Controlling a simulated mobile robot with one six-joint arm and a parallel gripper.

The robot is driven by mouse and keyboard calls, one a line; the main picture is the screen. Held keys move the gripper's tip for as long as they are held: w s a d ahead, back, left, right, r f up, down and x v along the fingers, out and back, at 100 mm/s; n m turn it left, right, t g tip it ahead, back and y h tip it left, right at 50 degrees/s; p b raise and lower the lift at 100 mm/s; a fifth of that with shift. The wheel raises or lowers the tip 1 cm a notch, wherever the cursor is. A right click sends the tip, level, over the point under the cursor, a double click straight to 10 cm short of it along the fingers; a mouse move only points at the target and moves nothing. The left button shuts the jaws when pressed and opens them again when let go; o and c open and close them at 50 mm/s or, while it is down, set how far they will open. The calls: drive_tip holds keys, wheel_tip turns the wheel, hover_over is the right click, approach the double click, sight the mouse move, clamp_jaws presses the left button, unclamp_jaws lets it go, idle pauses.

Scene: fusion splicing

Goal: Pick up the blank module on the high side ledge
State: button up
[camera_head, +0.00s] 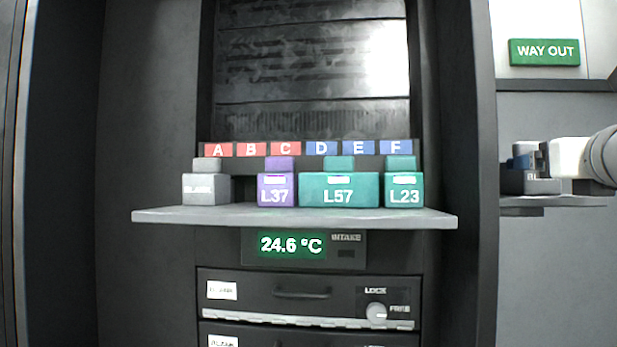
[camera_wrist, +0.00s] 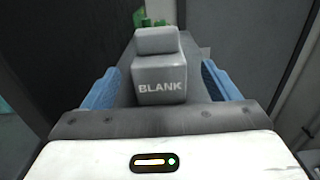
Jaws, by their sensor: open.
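The grey blank module (camera_wrist: 160,88), marked BLANK, stands upright between the two blue fingers of my gripper (camera_wrist: 160,72) in the wrist view. The fingers are open, one on each side, with a visible gap to the module. In the head view the gripper (camera_head: 523,163) is at the right, at the module on the side ledge (camera_head: 555,202). There the module (camera_head: 535,185) shows as a dark grey block partly covered by the gripper. Whether the fingers reach low on its sides is hard to tell.
A wide shelf (camera_head: 295,217) at centre holds another grey blank module (camera_head: 205,190), a purple L37 module (camera_head: 276,190), and teal L57 (camera_head: 338,190) and L23 (camera_head: 404,190) modules. A dark cabinet post (camera_head: 465,180) stands between shelf and ledge. A green WAY OUT sign (camera_head: 544,52) hangs above.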

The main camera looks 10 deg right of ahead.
drive_tip(key=x, duration=0.2)
drive_tip(key=p+x, duration=0.1)
drive_tip(key=x, duration=0.2)
drive_tip(key=shift+w+f+p, duration=0.25)
drive_tip(key=shift+w+p, duration=0.05)
drive_tip(key=shift+w, duration=0.05)
drive_tip(key=shift+s, duration=0.15)
drive_tip(key=c, duration=1)
drive_tip(key=shift+c, duration=0.6)
drive_tip(key=shift+r, duration=0.15)
